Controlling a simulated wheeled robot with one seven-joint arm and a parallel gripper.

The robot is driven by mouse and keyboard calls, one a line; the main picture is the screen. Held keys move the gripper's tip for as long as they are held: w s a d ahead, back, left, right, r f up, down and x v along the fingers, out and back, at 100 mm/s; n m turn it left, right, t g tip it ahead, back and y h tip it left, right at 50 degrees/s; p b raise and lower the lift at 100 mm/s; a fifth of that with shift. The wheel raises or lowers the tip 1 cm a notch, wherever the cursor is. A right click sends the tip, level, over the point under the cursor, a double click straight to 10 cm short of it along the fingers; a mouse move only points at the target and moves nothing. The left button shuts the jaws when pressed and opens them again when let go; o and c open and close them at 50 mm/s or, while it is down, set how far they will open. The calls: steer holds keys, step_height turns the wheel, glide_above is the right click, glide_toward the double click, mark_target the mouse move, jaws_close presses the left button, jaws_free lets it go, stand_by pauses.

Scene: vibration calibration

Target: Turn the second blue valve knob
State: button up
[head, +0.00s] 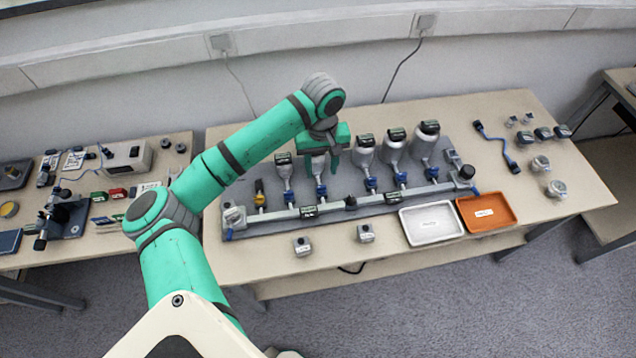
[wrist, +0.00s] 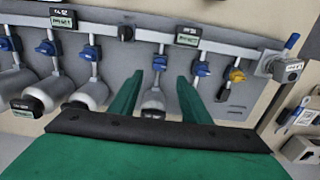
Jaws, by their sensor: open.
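A row of blue valve knobs runs along the grey pipe manifold (head: 385,198). Counting blue knobs from the left in the head view, the second blue knob (head: 321,190) sits below my gripper (head: 322,169). In the wrist view, where the row is reversed, this second blue knob (wrist: 156,78) appears between the two green fingers of my gripper (wrist: 160,78). The fingers are open, with nothing held. The first blue knob (wrist: 201,68) is just right of the right finger there. I cannot tell the remaining height gap to the knob.
A yellow knob (head: 260,198) is at the row's left end. Grey flasks (head: 394,149) stand behind the manifold. A white tray (head: 431,223) and an orange tray (head: 487,212) sit at the front right. Two small grey fittings (head: 303,246) are at the front edge.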

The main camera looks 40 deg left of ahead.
mark_target(322, 186)
step_height(322, 186, down, 9)
steer(key=shift+r, duration=0.15)
stand_by(0.4)
steer(key=c, duration=1)
steer(key=shift+c, duration=0.2)
